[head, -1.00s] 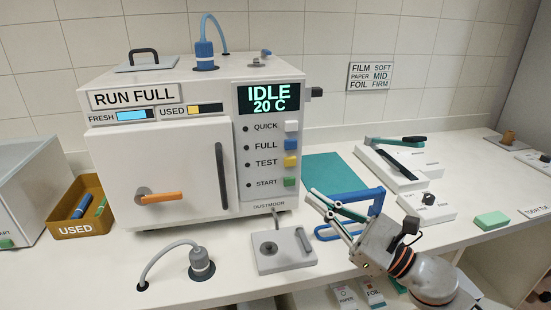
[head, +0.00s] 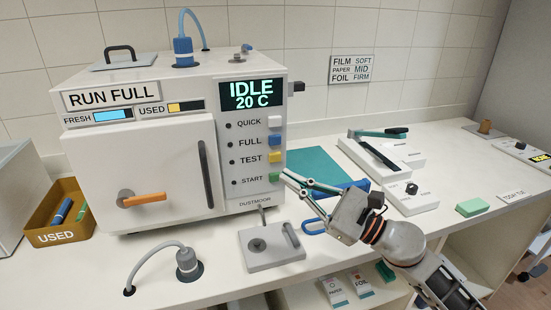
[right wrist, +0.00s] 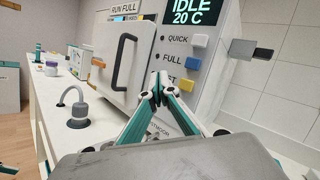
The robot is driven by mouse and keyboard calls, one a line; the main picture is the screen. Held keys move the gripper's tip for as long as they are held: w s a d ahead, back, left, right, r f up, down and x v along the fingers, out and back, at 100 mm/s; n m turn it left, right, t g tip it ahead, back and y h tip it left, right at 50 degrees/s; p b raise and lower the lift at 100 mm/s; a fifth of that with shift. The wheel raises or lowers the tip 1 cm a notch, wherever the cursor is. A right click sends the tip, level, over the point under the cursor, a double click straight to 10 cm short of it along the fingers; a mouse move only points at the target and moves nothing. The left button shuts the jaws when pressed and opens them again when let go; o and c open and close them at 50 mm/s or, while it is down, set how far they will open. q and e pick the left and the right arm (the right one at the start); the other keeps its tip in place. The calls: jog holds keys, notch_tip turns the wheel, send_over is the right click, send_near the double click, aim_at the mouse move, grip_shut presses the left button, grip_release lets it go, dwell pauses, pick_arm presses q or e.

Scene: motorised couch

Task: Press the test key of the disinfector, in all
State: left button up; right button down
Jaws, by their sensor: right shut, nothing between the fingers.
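The disinfector (head: 140,160) is a white box with a closed door; its display (head: 252,95) reads IDLE 20 C. The yellow TEST key (head: 274,158) is third in the column, below the white QUICK key (head: 275,122) and blue FULL key (head: 274,140), above the green START key (head: 273,178). My right gripper (head: 285,175) is shut and empty, its tips beside the START key in the head view. In the right wrist view the tips (right wrist: 160,80) overlap the panel just left of the TEST key (right wrist: 187,86); contact cannot be told.
A grey plate with a handle (head: 272,254) and a hose fitting (head: 188,265) are on the counter in front. An orange USED bin (head: 42,225) stands left.

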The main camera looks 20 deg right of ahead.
aim_at(270, 156)
jog(key=shift+w+a+b, duration=0.1)
jog(key=shift+w+b, duration=0.35)
jog(key=shift+w, duration=2.2)
jog(key=shift+w, duration=0.15)
jog(key=shift+w, duration=0.3)
jog(key=shift+w+b, duration=0.45)
jog(key=shift+s, duration=0.1)
dwell(0.3)
jog(key=shift+s, duration=0.75)
